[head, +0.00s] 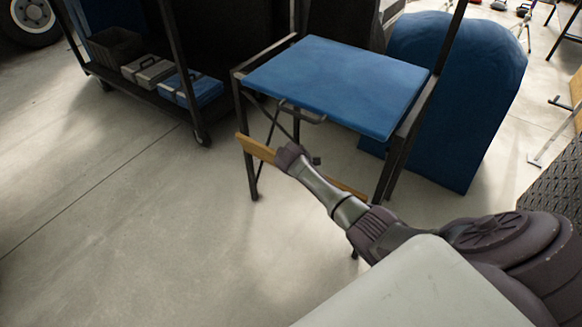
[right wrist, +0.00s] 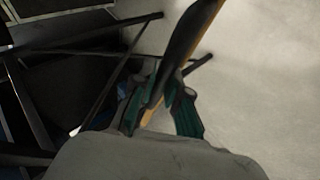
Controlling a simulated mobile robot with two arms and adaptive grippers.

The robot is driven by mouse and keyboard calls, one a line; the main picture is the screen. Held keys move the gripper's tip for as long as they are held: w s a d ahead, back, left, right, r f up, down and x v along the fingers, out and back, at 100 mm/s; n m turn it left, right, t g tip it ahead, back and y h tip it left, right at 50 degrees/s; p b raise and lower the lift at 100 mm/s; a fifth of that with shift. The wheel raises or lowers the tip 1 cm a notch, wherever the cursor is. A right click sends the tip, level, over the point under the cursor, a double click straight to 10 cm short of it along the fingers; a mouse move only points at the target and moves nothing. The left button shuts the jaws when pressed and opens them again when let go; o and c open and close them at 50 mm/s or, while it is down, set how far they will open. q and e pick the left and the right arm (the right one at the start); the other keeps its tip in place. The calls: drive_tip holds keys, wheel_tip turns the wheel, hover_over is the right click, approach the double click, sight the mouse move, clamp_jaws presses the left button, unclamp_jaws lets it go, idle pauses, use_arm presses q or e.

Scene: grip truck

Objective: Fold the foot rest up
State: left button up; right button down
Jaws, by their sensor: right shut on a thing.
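The foot rest (head: 256,149) is a narrow tan wooden board low at the front of a dark metal frame, below a blue padded seat (head: 340,82). It runs slanting from left to right, and its middle is hidden by my right gripper (head: 290,157). In the right wrist view the foot rest (right wrist: 192,38) shows as a dark face with a yellow edge, between the green-padded fingers of my right gripper (right wrist: 163,108). The right gripper is shut on the foot rest. My left gripper is not in view.
A dark cart shelf (head: 150,92) with toolboxes (head: 192,88) stands at the left. A blue rounded panel (head: 460,90) stands behind the seat at the right. Black frame legs (head: 250,175) are close to my gripper. The floor at the front left is clear.

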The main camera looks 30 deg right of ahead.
drive_tip(key=shift+w+d+r, duration=0.25)
drive_tip(key=shift+w+d, duration=0.1)
drive_tip(key=shift+d, duration=0.4)
drive_tip(key=shift+w+d+r, duration=0.25)
drive_tip(key=shift+w+d, duration=0.05)
drive_tip(key=shift+d, duration=0.4)
drive_tip(key=c, duration=1.2)
unclamp_jaws()
drive_tip(key=v, duration=1.2)
